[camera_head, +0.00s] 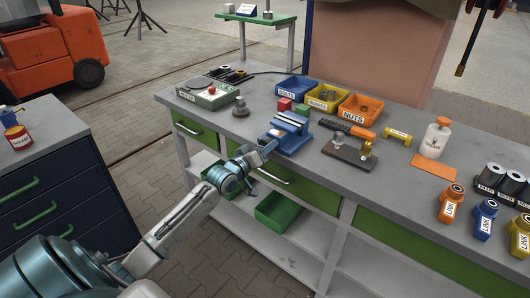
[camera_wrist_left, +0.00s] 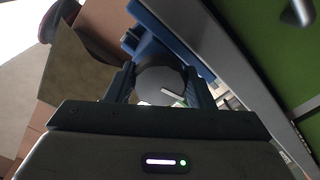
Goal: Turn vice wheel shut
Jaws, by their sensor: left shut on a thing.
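The blue vice (camera_head: 290,133) with pale jaws stands at the front edge of the grey workbench. My left gripper (camera_head: 266,147) reaches its front side from the left. In the left wrist view, the dark round vice wheel (camera_wrist_left: 158,80) sits between the two fingers of my left gripper (camera_wrist_left: 160,92), which is shut on it. The blue vice body (camera_wrist_left: 165,35) shows behind the wheel. In the head view the wheel is hidden or too small to make out at the gripper. My right gripper is not in view.
Red and green blocks (camera_head: 284,104) and blue, yellow and orange bins (camera_head: 361,109) stand behind the vice. A brown fixture board (camera_head: 348,155) lies to its right. A grey-green control box (camera_head: 210,93) is at the left. Green drawers (camera_head: 288,184) are below the bench edge.

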